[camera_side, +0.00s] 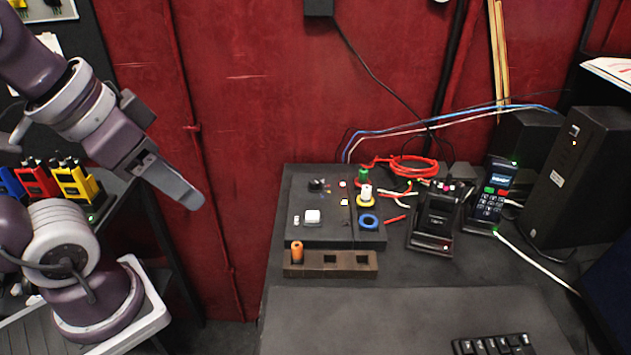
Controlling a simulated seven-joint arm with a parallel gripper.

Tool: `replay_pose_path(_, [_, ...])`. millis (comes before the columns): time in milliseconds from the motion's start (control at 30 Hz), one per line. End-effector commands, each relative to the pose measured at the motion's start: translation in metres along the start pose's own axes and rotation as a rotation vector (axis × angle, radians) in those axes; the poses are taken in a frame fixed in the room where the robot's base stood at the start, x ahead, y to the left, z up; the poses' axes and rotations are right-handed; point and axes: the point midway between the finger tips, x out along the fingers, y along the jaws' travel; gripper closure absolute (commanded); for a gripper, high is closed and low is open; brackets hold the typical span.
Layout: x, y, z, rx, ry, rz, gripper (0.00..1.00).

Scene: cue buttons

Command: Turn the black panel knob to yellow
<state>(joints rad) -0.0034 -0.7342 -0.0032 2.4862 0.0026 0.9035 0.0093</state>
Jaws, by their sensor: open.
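The black panel (320,235) lies flat on the dark table. The black knob (316,185) sits near its upper left part. The knob's pointer direction and any yellow mark beside it are too small to tell. My gripper (196,198) hangs in the air at the left, well away from the panel. It is seen from the side, open, with nothing visible in it.
On the panel are a white button (312,216), a blue ring (369,221) and a yellow ring (366,201) around a white post. In front is a brown block (345,262) with an orange peg (297,251). Wires, a card terminal (491,198) and a keyboard (495,345) are to the right.

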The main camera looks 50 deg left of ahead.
Motion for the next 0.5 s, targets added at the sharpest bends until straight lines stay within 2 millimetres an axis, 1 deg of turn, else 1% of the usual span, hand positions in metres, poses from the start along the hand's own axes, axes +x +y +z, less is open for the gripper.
replay_pose_path(67, [0.002, -0.003, -0.021, 0.046, -0.036, -0.020, 0.52])
replay_pose_path(133, [0.009, -0.008, -0.056, 0.129, -0.096, -0.042, 0.52])
replay_pose_path(167, [0.015, -0.011, -0.074, 0.175, -0.127, -0.048, 0.52])
replay_pose_path(200, [0.027, -0.015, -0.098, 0.238, -0.170, -0.052, 0.52])
replay_pose_path(233, [0.037, -0.018, -0.115, 0.283, -0.201, -0.049, 0.52])
replay_pose_path(267, [0.050, -0.021, -0.131, 0.329, -0.233, -0.044, 0.52])
replay_pose_path(300, [0.069, -0.026, -0.151, 0.385, -0.272, -0.030, 0.52])
replay_pose_path(367, [0.103, -0.035, -0.177, 0.466, -0.327, 0.000, 0.52])
replay_pose_path(400, [0.127, -0.041, -0.191, 0.513, -0.358, 0.025, 0.52])
replay_pose_path(467, [0.162, -0.050, -0.206, 0.572, -0.397, 0.066, 0.52])
replay_pose_path(500, [0.184, -0.056, -0.213, 0.603, -0.416, 0.092, 0.52])
